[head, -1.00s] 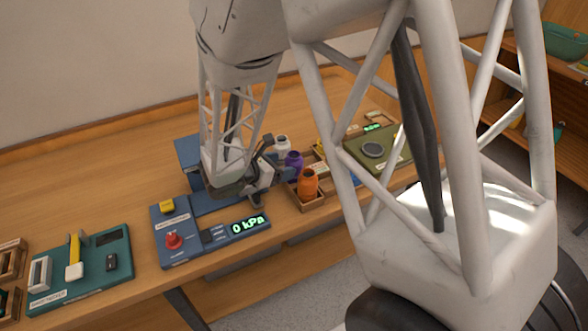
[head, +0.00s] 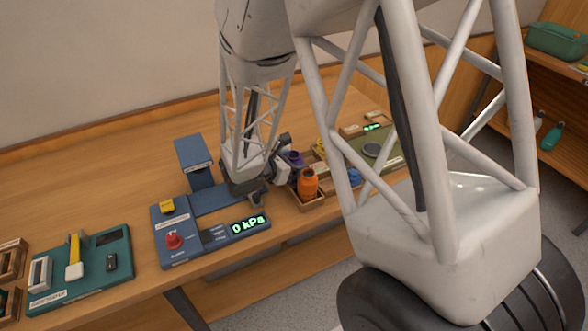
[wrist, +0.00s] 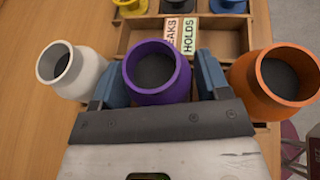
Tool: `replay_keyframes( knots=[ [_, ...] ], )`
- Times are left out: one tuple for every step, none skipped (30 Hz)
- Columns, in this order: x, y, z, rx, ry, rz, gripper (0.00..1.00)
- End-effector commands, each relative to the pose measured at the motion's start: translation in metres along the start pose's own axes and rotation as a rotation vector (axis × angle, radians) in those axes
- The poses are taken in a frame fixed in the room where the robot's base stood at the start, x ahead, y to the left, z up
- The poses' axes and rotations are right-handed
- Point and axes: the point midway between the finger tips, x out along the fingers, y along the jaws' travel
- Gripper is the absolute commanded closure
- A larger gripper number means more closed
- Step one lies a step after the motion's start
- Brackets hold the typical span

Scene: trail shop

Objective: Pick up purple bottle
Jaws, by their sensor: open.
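The purple bottle (wrist: 157,72) is open-topped and stands between a white bottle and an orange bottle in the wrist view. In the head view the purple bottle (head: 296,160) is partly hidden by my gripper (head: 270,172). In the wrist view my gripper (wrist: 158,88) is open, with one blue finger on each side of the purple bottle. The fingers are close to its sides; I cannot tell whether they touch it.
The orange bottle (wrist: 275,79) stands close to the right finger and the white bottle (wrist: 70,68) close to the left. Beyond is a wooden tray (wrist: 232,48) with two labels. A blue pressure panel (head: 188,235) reading 0 kPa lies left of the bottles.

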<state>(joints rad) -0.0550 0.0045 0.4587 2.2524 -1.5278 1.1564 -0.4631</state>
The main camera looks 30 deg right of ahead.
Motion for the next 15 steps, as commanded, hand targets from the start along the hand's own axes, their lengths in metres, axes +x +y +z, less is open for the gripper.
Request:
replay_keyframes(
  knots=[
    [-0.0001, 0.0, 0.0, 0.0, 0.0, 0.0, 0.31],
    [-0.0001, 0.0, 0.0, 0.0, 0.0, 0.0, 0.31],
    [-0.0001, 0.0, 0.0, 0.0, 0.0, 0.0, 0.31],
    [-0.0002, 0.0, 0.0, 0.0, 0.0, 0.0, 0.31],
    [-0.0002, 0.0, 0.0, 0.0, 0.0, 0.0, 0.31],
    [-0.0002, 0.0, 0.0, 0.0, 0.0, 0.0, 0.31],
    [-0.0002, 0.0, 0.0, 0.0, 0.0, 0.0, 0.31],
    [-0.0002, 0.0, 0.0, 0.0, 0.0, 0.0, 0.31],
    [-0.0002, 0.0, 0.0, 0.0, 0.0, 0.0, 0.31],
    [-0.0002, 0.0, 0.0001, 0.0, 0.0, 0.0, 0.31],
    [-0.0002, 0.0, 0.0001, 0.0, 0.0, 0.0, 0.31],
    [-0.0002, 0.0, 0.0001, 0.0, 0.0, 0.0, 0.34],
    [-0.0002, 0.0, 0.0001, 0.0, 0.0, 0.0, 0.39],
    [-0.0003, 0.0, 0.0001, 0.0, 0.0, 0.0, 0.43],
    [-0.0003, 0.0, 0.0001, 0.0, 0.0, 0.0, 0.49]
  ],
)
